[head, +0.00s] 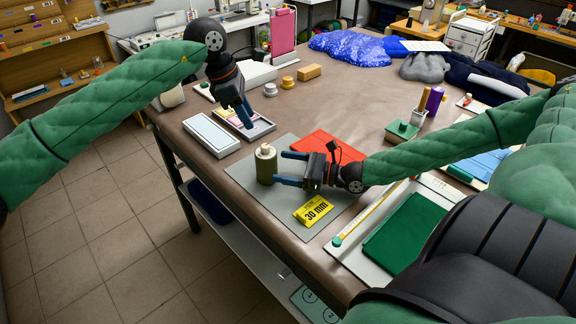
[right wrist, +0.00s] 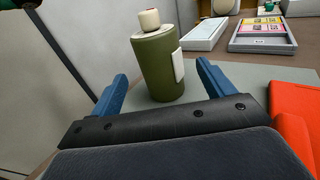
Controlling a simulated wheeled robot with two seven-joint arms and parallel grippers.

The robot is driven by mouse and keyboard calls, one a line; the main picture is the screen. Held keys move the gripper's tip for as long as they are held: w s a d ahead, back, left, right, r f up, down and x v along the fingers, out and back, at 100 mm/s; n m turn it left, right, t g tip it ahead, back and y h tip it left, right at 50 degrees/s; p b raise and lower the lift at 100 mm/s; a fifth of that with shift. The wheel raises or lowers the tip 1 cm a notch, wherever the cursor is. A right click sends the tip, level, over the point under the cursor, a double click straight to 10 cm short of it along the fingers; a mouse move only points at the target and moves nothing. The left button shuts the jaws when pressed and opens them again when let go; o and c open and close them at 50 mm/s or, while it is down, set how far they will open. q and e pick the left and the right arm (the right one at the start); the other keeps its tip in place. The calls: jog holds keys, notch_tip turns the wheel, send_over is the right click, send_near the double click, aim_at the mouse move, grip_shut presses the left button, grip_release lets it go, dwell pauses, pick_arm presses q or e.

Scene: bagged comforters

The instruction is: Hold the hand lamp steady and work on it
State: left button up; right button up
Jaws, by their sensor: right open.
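An olive-green cylinder (head: 265,166) with a cream knob on top stands upright on the grey mat (head: 262,203); I take it for the hand lamp, though I cannot be sure. My right gripper (head: 280,167) is open and level, its two blue fingers pointing at the cylinder. In the right wrist view the cylinder (right wrist: 157,68) stands between the open fingers (right wrist: 162,78), with a pale label on its right side. I cannot tell whether either finger touches it. My left gripper (head: 246,122) points down over a shallow grey tray (head: 262,133); its finger gap is unclear.
A red sheet (head: 326,147) and a yellow "30 mm" tag (head: 313,209) lie near my right gripper. A white flat box (head: 211,134) is beside the tray. A green pad (head: 402,232) lies at the front right. Bagged blue bedding (head: 348,46) lies at the back.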

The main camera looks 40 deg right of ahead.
aim_at(261, 162)
jog(key=shift+x, duration=3.75)
jog(key=c, duration=1.1)
jog(key=shift+o, duration=0.2)
